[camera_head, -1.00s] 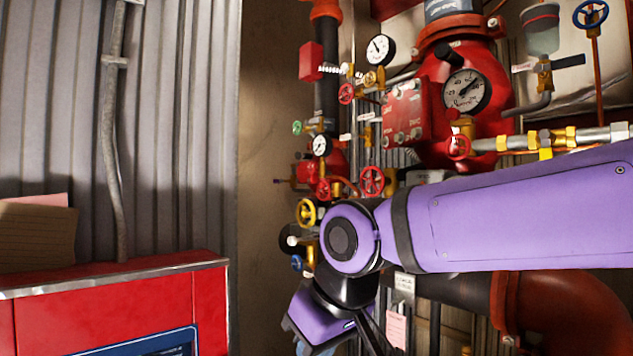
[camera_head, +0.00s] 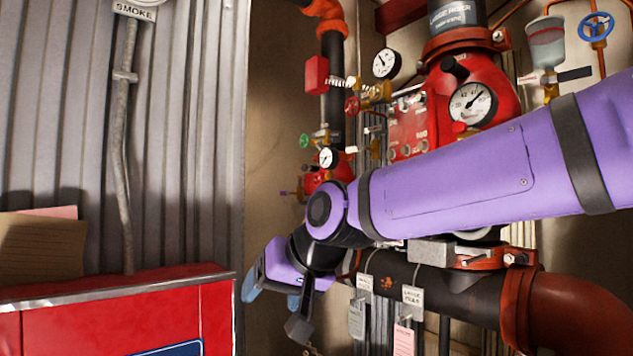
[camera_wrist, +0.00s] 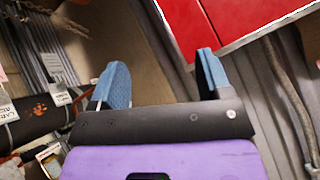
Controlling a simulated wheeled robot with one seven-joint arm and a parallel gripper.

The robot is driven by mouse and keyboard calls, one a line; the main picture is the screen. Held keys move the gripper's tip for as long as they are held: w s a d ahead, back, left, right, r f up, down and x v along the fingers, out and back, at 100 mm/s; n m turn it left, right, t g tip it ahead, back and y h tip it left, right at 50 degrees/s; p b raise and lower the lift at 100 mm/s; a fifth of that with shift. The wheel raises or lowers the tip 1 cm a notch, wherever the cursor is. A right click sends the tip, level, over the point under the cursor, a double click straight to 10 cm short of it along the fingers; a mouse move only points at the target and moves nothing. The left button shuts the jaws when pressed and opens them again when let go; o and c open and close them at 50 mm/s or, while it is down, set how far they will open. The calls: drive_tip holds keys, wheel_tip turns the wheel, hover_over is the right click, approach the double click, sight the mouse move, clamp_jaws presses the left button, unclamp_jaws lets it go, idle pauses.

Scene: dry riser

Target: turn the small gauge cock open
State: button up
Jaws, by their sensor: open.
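My gripper (camera_head: 270,294) hangs low and left of the pipework, beside the red cabinet. In the wrist view its two blue-padded fingers (camera_wrist: 162,75) are apart with nothing between them. A small white gauge (camera_head: 327,157) with brass fittings is on the riser pipework, above my wrist. A second white gauge (camera_head: 386,63) is higher, with brass valve parts (camera_head: 376,92) below it. A larger gauge (camera_head: 472,104) sits on the red valve body. I cannot tell which brass fitting is the small gauge cock. My arm hides part of the pipework.
The red cabinet (camera_head: 110,315) stands at lower left against the corrugated wall (camera_head: 190,130). A black pipe (camera_head: 430,290) with hanging tags runs low on the right. A red handwheel (camera_head: 352,105) and a green one (camera_head: 304,140) stick out.

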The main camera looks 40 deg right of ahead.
drive_tip(key=w+d+r+m+t+h, duration=0.1)
drive_tip(key=w+d+r+m+t, duration=0.35)
drive_tip(key=w+r, duration=0.35)
drive_tip(key=m+h, duration=1.5)
drive_tip(key=m, duration=0.6)
approach(317, 180)
drive_tip(key=shift+g, duration=0.45)
drive_tip(key=x, duration=1)
drive_tip(key=shift+w+r, duration=0.25)
drive_tip(key=shift+r, duration=0.05)
drive_tip(key=c, duration=0.9)
